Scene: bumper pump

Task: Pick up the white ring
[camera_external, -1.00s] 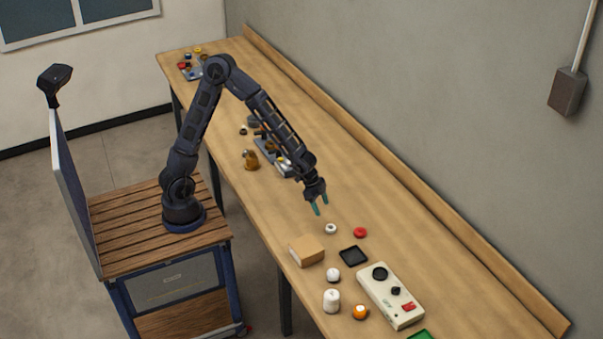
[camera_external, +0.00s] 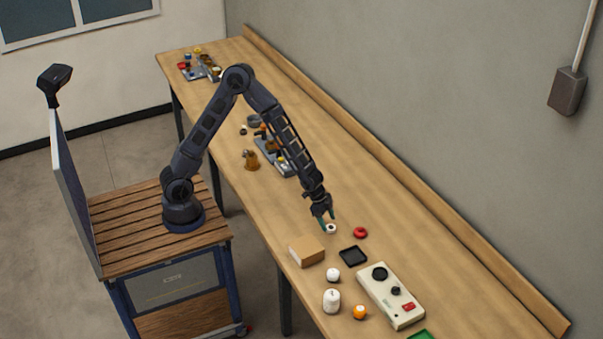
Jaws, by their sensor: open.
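The white ring (camera_external: 331,229) lies on the wooden bench, with a dark hole in its middle. My gripper (camera_external: 328,223) is open, pointing down right at the ring. Its teal fingertips appear to be on either side of the ring or just above it; I cannot tell whether they touch it. The fingers hide part of the ring's edge.
A cardboard box (camera_external: 307,251) and a black tray (camera_external: 353,256) are just in front. A control box (camera_external: 391,295), a white ball (camera_external: 333,275), a white cylinder (camera_external: 331,301) and an orange item (camera_external: 359,312) stand nearer the camera.

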